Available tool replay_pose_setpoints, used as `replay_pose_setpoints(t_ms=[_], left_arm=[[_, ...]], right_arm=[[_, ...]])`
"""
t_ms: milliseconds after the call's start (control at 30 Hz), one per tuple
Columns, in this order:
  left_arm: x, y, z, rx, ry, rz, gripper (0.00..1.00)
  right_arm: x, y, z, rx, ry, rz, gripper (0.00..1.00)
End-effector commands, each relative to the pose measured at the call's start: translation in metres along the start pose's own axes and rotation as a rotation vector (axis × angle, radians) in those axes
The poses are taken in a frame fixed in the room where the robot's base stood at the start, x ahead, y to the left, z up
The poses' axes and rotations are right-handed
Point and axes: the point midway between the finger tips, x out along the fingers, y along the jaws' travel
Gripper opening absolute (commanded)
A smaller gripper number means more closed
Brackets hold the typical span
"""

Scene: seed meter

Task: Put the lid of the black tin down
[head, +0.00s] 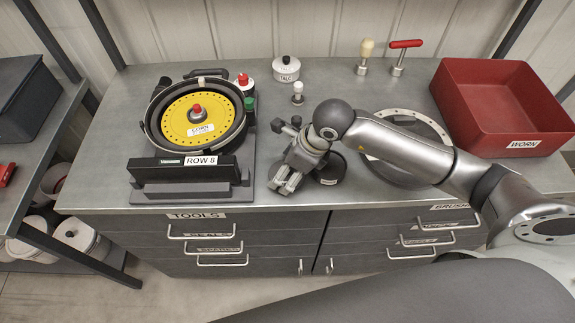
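A black tin (334,170) with a white label on its front stands on the grey bench, just right of my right gripper. My forearm and wrist cover part of it, so I cannot tell whether its lid is on. My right gripper (285,184) points down toward the bench between the black tin and the seed meter. Its fingers are close together. No lid shows clearly between them, and I cannot tell whether they hold anything. My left gripper is not in view.
The seed meter (167,125) with a yellow disc stands left, behind the "ROW 8" block. A white talc tin (286,69), small tools and a red "WORN" bin (497,100) are on the bench (300,204).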

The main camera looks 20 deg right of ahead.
Motion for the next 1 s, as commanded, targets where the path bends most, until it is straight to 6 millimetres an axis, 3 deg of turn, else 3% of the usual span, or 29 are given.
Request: replay_pose_setpoints(t_ms=[200,233,400,867,1000], left_arm=[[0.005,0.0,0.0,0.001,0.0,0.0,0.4],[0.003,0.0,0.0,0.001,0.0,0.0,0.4],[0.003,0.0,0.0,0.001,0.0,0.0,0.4],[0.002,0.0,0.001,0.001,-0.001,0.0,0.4],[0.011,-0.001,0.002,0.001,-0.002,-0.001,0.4]], right_arm=[[0.004,0.0,-0.001,0.0,0.0,0.0,0.59],[0.002,0.0,-0.001,0.0,0.0,0.0,0.81],[0.002,0.0,-0.001,0.001,0.0,0.0,1.0],[-0.004,-0.001,0.0,0.0,-0.001,-0.001,1.0],[-0.026,-0.001,-0.001,-0.003,-0.002,-0.004,1.0]])
